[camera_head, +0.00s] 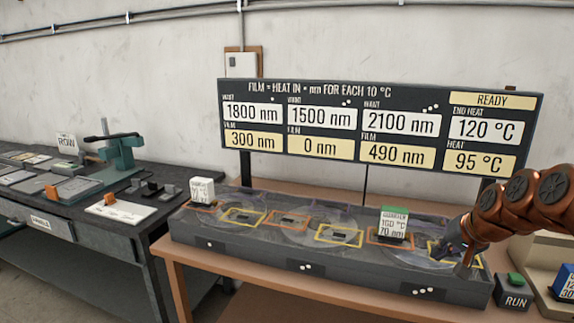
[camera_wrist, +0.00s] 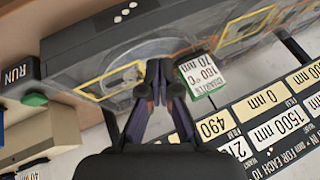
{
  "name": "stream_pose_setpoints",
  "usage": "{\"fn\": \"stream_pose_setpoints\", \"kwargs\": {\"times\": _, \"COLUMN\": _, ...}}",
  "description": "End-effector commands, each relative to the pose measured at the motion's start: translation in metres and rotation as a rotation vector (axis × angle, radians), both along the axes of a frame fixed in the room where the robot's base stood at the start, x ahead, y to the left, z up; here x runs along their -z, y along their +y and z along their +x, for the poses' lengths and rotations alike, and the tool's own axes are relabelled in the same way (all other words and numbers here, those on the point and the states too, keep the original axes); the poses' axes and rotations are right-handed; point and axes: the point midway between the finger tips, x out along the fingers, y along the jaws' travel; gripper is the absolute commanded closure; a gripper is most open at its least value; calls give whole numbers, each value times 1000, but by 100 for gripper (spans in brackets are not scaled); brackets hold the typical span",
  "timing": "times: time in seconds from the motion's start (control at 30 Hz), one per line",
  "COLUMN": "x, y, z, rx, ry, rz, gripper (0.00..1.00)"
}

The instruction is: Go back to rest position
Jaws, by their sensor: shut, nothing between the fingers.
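My gripper (camera_head: 456,247) is at the right end of the long grey tray (camera_head: 330,265), over or just above its last yellow frame. In the wrist view its fingers (camera_wrist: 157,70) are together with nothing between them. The arm comes in from the right edge in the head view.
The display board (camera_head: 375,125) stands behind the tray and reads READY. The RUN box with a green button (camera_head: 516,280) is right of my gripper, near a beige stand (camera_head: 535,262). A white block (camera_head: 202,190) stands at the tray's left end. A dark bench (camera_head: 75,215) holds tools at left.

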Motion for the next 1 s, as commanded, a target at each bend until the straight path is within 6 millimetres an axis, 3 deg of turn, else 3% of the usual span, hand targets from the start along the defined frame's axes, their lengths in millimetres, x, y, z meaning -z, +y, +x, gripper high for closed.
{"fn": "stream_pose_setpoints", "kwargs": {"times": 0.03, "x": 0, "y": 29, "z": -15, "rx": -62, "ry": 32, "rz": -17, "gripper": 100}}
{"fn": "stream_pose_setpoints", "kwargs": {"times": 0.2, "x": 12, "y": 105, "z": -77, "rx": -233, "ry": 160, "rz": -71, "gripper": 100}}
{"fn": "stream_pose_setpoints", "kwargs": {"times": 0.4, "x": 35, "y": 157, "z": -166, "rx": -380, "ry": 325, "rz": -145, "gripper": 100}}
{"fn": "stream_pose_setpoints", "kwargs": {"times": 0.57, "x": 56, "y": 176, "z": -243, "rx": -458, "ry": 467, "rz": -200, "gripper": 100}}
{"fn": "stream_pose_setpoints", "kwargs": {"times": 0.7, "x": 71, "y": 179, "z": -303, "rx": -493, "ry": 574, "rz": -235, "gripper": 100}}
{"fn": "stream_pose_setpoints", "kwargs": {"times": 0.83, "x": 81, "y": 177, "z": -341, "rx": -503, "ry": 646, "rz": -249, "gripper": 100}}
{"fn": "stream_pose_setpoints", "kwargs": {"times": 1.0, "x": 86, "y": 175, "z": -362, "rx": -506, "ry": 684, "rz": -256, "gripper": 100}}
